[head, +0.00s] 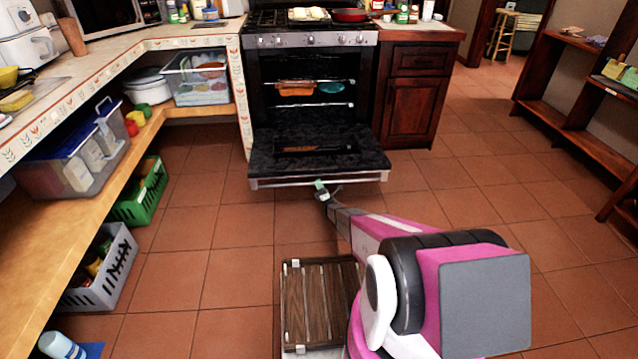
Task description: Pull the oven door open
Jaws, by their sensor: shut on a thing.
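The oven (311,60) stands at the back centre with its cavity exposed. Its dark oven door (230,168) is folded down and lies about level in front of the cavity. The silver door handle (360,178) runs along the door's front edge. My gripper (320,186) is at the middle of this handle and is shut on it. The fingertips are small in the view, and my arm reaches up to them from the lower right.
Dishes sit on the racks (310,88) inside the oven. A wooden slatted box (315,300) stands on the floor beside my arm. Shelves with bins (85,165) line the left. The tiled floor (490,200) to the right is clear.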

